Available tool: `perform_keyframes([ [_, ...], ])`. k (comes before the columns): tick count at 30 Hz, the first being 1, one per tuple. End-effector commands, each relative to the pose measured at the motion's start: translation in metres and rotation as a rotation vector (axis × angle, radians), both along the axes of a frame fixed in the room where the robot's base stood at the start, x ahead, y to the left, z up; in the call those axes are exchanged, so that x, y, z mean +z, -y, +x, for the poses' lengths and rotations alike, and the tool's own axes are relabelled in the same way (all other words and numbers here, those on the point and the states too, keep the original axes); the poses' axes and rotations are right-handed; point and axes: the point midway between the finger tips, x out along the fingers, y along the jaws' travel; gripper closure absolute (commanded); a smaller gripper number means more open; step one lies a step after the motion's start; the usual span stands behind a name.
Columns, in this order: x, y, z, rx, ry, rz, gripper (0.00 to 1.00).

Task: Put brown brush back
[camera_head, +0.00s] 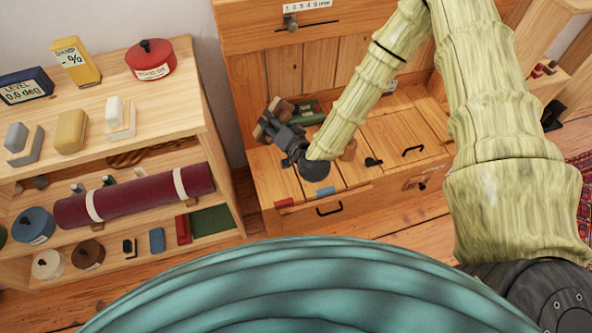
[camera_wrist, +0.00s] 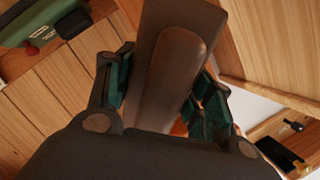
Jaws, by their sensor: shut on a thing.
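The brown brush (camera_head: 281,107) is in my gripper (camera_head: 269,127) at the left end of the low wooden bench in the head view. In the wrist view the brush (camera_wrist: 172,75) lies between the two dark green-padded fingers of my gripper (camera_wrist: 163,90), with its long rounded brown part facing the camera. The fingers are shut on it. The brush appears held above the bench top, beside its left edge; the exact height is hard to tell. My gripper hides part of the brush in the head view.
The wooden bench (camera_head: 405,130) has lids, dark handles and red and blue marks at its front. A green case (camera_head: 308,112) lies just right of the brush. At left, a shelf unit (camera_head: 160,105) holds several items, including a maroon roll (camera_head: 135,195) and a red tin (camera_head: 150,60).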

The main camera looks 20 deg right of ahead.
Motion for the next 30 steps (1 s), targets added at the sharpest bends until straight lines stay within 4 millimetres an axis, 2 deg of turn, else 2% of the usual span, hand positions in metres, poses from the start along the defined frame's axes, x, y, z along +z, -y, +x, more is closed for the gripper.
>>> perform_keyframes([
  [1,-0.013,-0.01,-0.005,0.053,-0.044,-0.016,0.7],
  [6,-0.046,-0.033,-0.025,0.217,-0.208,-0.085,0.7],
  [11,-0.074,-0.043,-0.047,0.353,-0.359,-0.176,0.7],
  [16,-0.101,-0.045,-0.073,0.487,-0.518,-0.302,0.7],
  [23,-0.138,-0.029,-0.116,0.656,-0.74,-0.536,0.7],
  [30,-0.159,0.008,-0.159,0.763,-0.904,-0.762,0.7],
])
